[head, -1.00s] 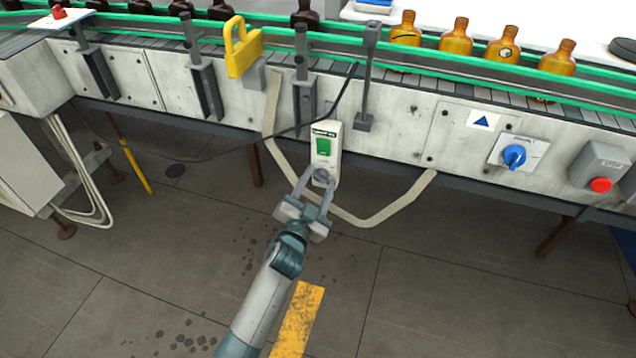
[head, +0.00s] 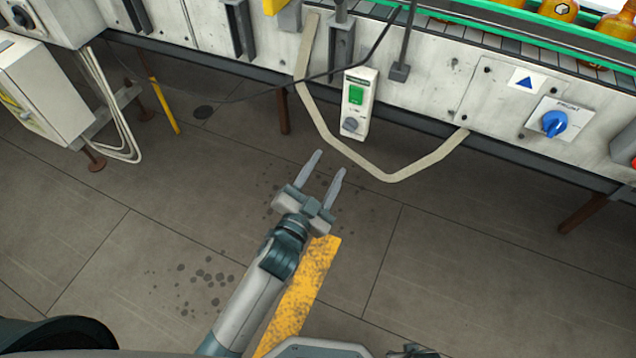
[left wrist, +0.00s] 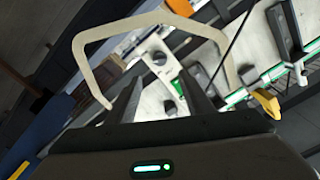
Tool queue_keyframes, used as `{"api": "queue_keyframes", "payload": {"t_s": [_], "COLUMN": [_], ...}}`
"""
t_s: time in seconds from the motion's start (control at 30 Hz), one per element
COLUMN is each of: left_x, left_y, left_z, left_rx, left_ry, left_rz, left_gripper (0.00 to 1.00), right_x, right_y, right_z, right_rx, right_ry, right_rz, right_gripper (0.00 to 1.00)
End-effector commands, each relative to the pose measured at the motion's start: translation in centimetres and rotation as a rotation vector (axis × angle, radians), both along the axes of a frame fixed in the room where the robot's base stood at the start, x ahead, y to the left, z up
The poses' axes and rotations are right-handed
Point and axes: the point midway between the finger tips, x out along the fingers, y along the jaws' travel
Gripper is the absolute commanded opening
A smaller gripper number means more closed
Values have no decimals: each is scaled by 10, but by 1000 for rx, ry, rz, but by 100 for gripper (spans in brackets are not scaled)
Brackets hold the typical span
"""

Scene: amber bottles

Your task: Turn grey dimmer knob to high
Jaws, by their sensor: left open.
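The grey dimmer knob (head: 350,125) sits at the bottom of a white control box (head: 367,109) on the conveyor's front panel. A green rectangular button (head: 355,95) is above it on the same box. My left gripper (head: 329,163) is open and empty, below and apart from the knob, with its fingers pointing toward the box. In the left wrist view the knob (left wrist: 159,58) shows beyond the two dark open fingers (left wrist: 160,98). I cannot tell the knob's setting. My right gripper is not in view.
A beige conduit (head: 388,176) loops below the box. A black cable (head: 270,90) crosses the panel near it. A blue rotary switch (head: 554,123) is on the panel to the right. Bare floor (head: 470,240) lies in front of the conveyor.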

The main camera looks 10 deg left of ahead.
Motion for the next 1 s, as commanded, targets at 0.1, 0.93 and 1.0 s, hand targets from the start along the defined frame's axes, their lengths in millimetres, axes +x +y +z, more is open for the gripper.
{"api": "queue_keyframes", "payload": {"t_s": [0.1, 0.93, 1.0], "left_x": [-19, -40, -40], "left_y": [6, 13, 13], "left_z": [-1, 0, -1], "left_rx": [1, 0, 0], "left_ry": [2, 0, 2], "left_rz": [0, 0, 0], "left_gripper": [47, 47, 47], "right_x": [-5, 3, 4], "right_y": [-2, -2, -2], "right_z": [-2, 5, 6], "right_rx": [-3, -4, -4], "right_ry": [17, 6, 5], "right_rz": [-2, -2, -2], "right_gripper": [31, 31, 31]}}
